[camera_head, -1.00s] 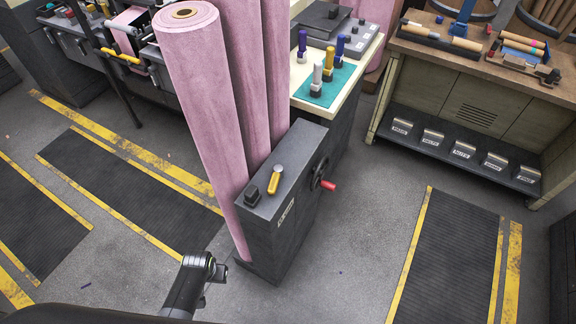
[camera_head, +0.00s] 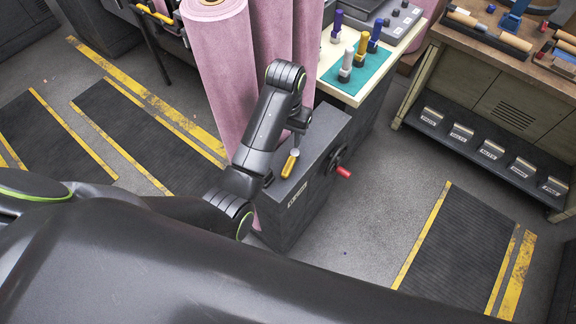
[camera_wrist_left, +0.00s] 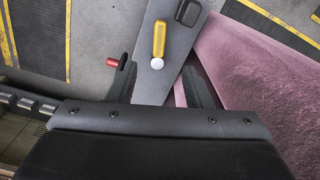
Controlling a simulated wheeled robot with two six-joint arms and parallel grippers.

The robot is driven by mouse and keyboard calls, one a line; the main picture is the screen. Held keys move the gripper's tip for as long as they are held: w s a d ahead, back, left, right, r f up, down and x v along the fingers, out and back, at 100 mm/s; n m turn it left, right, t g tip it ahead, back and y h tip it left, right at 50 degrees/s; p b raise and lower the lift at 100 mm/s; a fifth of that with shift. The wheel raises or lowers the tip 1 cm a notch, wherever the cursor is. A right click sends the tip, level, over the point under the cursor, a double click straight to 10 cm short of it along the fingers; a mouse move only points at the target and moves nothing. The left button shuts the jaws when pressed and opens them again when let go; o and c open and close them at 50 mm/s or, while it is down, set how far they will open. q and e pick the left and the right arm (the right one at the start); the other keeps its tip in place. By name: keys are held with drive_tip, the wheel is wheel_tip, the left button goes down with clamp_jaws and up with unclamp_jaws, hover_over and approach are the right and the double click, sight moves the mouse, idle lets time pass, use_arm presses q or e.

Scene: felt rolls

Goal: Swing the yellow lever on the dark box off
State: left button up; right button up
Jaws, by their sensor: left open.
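The dark box (camera_head: 312,205) stands on the floor in front of the pink rolls. On its top is the yellow lever (camera_head: 289,166), its handle pointing toward the near side of the box. The left wrist view shows the lever (camera_wrist_left: 159,38) with its pale round pivot (camera_wrist_left: 157,63). My left gripper (camera_head: 299,122) is above the far part of the box top. In the left wrist view its open fingers (camera_wrist_left: 158,86) lie on either side of the box top, with the lever ahead of them and nothing held. My right gripper is not in view.
A black block (camera_wrist_left: 189,12) sits beside the lever on the box top. A red crank handle (camera_head: 343,172) sticks out from the box's right side. Tall pink rolls (camera_head: 222,75) stand close behind.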

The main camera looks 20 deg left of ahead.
sight(287, 169)
use_arm(q)
wheel_tip(287, 169, down, 17)
drive_tip(key=shift+r+b, duration=0.2)
drive_tip(key=shift+b, duration=0.2)
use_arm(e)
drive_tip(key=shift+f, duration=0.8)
use_arm(q)
drive_tip(key=shift+c, duration=0.4)
clamp_jaws()
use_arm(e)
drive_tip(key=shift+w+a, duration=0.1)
